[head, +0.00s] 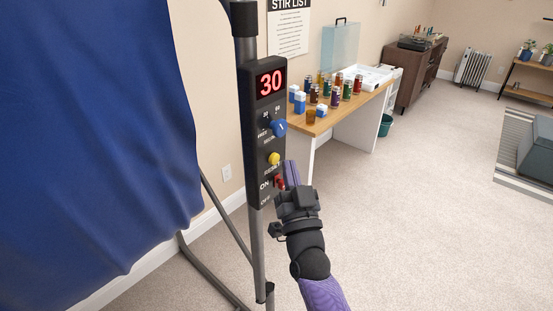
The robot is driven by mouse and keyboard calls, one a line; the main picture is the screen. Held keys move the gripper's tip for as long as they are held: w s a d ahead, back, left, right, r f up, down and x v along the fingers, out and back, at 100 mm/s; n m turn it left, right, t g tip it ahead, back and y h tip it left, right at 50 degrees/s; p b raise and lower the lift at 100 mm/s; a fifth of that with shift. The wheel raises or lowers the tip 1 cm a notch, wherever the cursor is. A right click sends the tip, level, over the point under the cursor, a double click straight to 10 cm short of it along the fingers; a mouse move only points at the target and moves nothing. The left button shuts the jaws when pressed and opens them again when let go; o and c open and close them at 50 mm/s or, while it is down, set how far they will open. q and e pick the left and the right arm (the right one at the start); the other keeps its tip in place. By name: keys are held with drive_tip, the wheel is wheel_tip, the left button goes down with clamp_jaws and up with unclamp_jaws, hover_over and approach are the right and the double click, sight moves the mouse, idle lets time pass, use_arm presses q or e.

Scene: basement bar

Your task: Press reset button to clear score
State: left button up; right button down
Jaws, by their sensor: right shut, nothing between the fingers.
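A black control box (249,140) is mounted on an upright grey pole. Its red display (270,83) reads 30. Below the display is a blue knob (279,128), then a yellow button (274,159) with a small label under it that looks like RESET. A red switch (280,182) sits lower, between ON and OFF. My right gripper (291,168) is shut and empty, just right of the box's lower part, near the yellow button and the red switch. I cannot tell whether it touches the box. My left gripper is out of view.
A blue cloth (90,140) hangs at the left. A wooden-topped table (330,118) with several jars and small boxes stands behind the box. The pole's slanting legs (208,272) reach the floor.

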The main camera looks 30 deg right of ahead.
idle(0.8)
drive_tip(key=shift+w+a, duration=0.2)
drive_tip(key=shift+w, duration=0.2)
drive_tip(key=shift+w, duration=0.1)
idle(0.4)
